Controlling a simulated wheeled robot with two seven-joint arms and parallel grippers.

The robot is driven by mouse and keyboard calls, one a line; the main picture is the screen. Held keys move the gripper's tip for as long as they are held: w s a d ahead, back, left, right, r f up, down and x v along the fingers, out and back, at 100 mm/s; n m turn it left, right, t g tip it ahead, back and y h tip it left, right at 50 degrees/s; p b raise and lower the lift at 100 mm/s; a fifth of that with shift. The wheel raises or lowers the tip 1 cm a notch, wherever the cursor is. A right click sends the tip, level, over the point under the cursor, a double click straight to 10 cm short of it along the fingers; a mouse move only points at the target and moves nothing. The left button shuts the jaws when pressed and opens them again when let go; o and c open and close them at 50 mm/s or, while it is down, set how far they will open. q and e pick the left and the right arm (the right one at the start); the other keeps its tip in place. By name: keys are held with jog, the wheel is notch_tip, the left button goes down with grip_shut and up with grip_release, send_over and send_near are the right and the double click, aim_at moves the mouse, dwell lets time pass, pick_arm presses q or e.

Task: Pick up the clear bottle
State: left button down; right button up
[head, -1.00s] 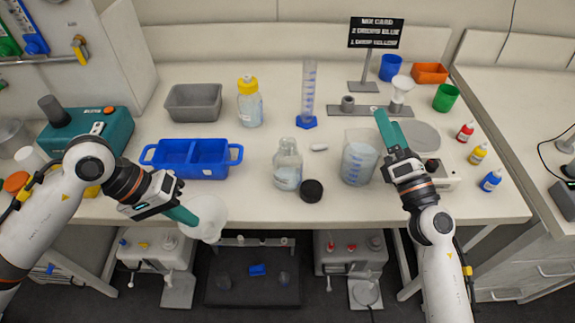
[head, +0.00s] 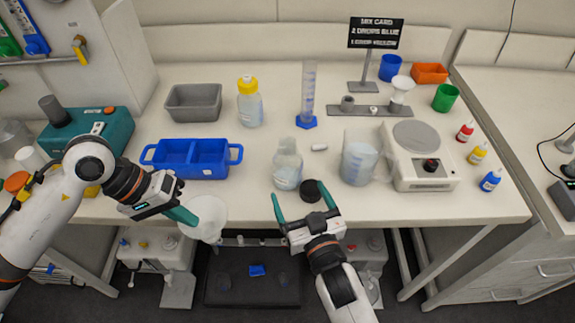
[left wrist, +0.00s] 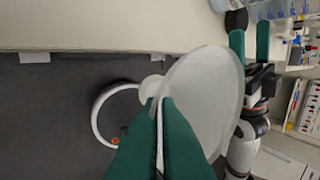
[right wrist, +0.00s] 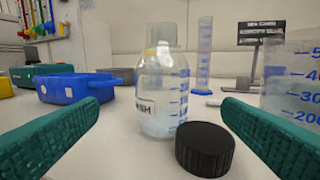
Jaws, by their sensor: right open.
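The clear bottle (head: 287,170) stands upright near the front middle of the bench, with a little pale liquid inside and its mouth uncapped. In the right wrist view the bottle (right wrist: 160,95) is straight ahead, between the fingers' lines but beyond their tips. My right gripper (head: 300,196) is open and empty at the bench's front edge, facing the bottle. A black cap (head: 311,191) lies on the bench just front-right of the bottle, close to the right fingertip. My left gripper (left wrist: 160,104) is shut on the rim of a translucent white funnel-like vessel (head: 207,216) in front of the bench.
A small white bar (head: 319,147) and a graduated cylinder (head: 308,95) are behind. A blue two-part tray (head: 192,158) and a yellow-capped bottle (head: 250,103) are to the left.

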aim_at(287, 164)
pick_arm(q)
jog(key=shift+w, duration=0.15)
pick_arm(e)
jog(key=x, duration=1)
jog(key=shift+d+f, duration=0.1)
jog(key=shift+f, duration=0.1)
jog(key=shift+r, duration=0.1)
jog(key=shift+c, duration=1.3)
jog(key=c, duration=1)
notch_tip(287, 164, up, 10)
